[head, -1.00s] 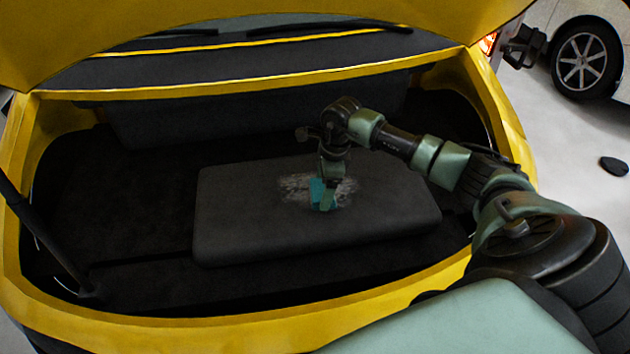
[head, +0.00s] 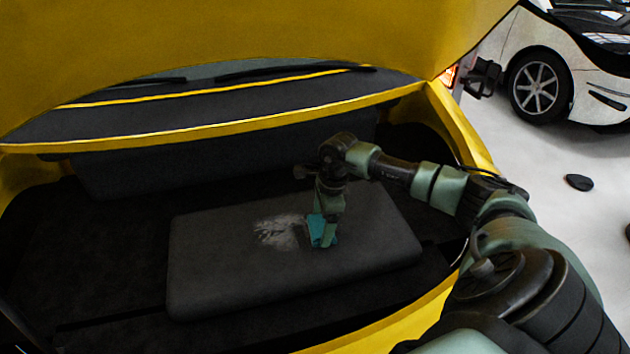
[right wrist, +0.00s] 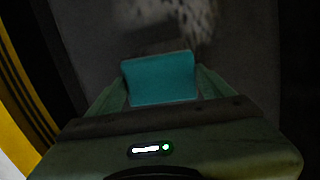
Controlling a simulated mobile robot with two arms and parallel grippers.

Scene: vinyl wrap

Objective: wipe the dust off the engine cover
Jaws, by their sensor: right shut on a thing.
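The engine cover (head: 220,275) is a dark grey slab lying in the open bay of the yellow car. A pale patch of dust (head: 278,230) lies near its middle; it also shows at the top of the right wrist view (right wrist: 195,15). My right gripper (head: 325,243) is shut on a teal cloth or pad (head: 316,229), which fills the space between the fingers in the right wrist view (right wrist: 160,78). The teal piece is at the right edge of the dust, low over the cover; whether it touches the cover is hard to tell. My left gripper is not in view.
The raised yellow hood (head: 250,40) hangs above the bay. The yellow body rim (head: 395,320) borders it at the front and right. A white car (head: 560,70) stands at the right, and a small dark object (head: 579,182) lies on the pale floor.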

